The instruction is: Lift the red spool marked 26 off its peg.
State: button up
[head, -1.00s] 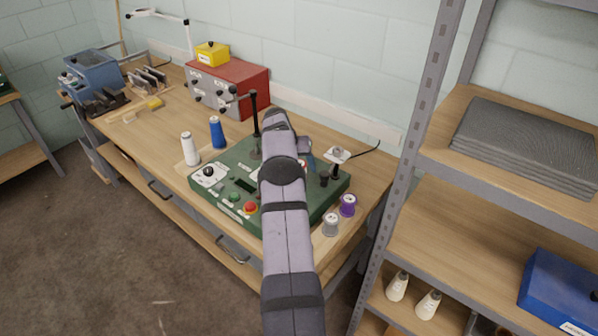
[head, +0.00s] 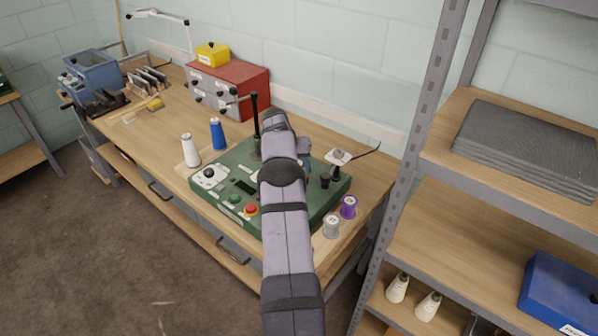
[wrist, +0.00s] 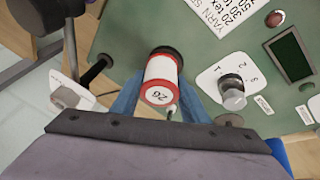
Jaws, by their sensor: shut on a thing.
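The red spool marked 26 (wrist: 160,82) shows in the wrist view with a red rim, a white label end and a dark far end. My gripper (wrist: 158,98) has its blue fingers on both sides of the spool and is shut on it. Behind the spool is the green panel of the machine. I cannot tell whether any of the peg is still inside the spool. In the head view my arm covers the spool, and only a bit of my gripper (head: 304,146) shows beside the arm.
The green machine (head: 218,201) has knobs, buttons and a black post (head: 256,115). A metal shelf rises on the right.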

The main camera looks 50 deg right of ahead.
jog(key=shift+s+d+r+p, duration=0.15)
jog(key=shift+r+p, duration=0.25)
jog(key=shift+r, duration=0.5)
jog(key=shift+s+d+r+p, duration=0.15)
jog(key=shift+r+p, duration=0.25)
jog(key=shift+r, duration=0.5)
jog(key=shift+s+a+r+p, duration=0.1)
jog(key=shift+r+p, duration=0.1)
jog(key=shift+r, duration=0.15)
jog(key=shift+s+r+p, duration=0.1)
jog(key=shift+r+p, duration=0.05)
jog(key=shift+r, duration=0.15)
jog(key=shift+w+r+p, duration=0.3)
jog(key=shift+r+p, duration=0.2)
jog(key=shift+r, duration=0.2)
jog(key=shift+s+a+r, duration=0.1)
jog(key=shift+r, duration=0.3)
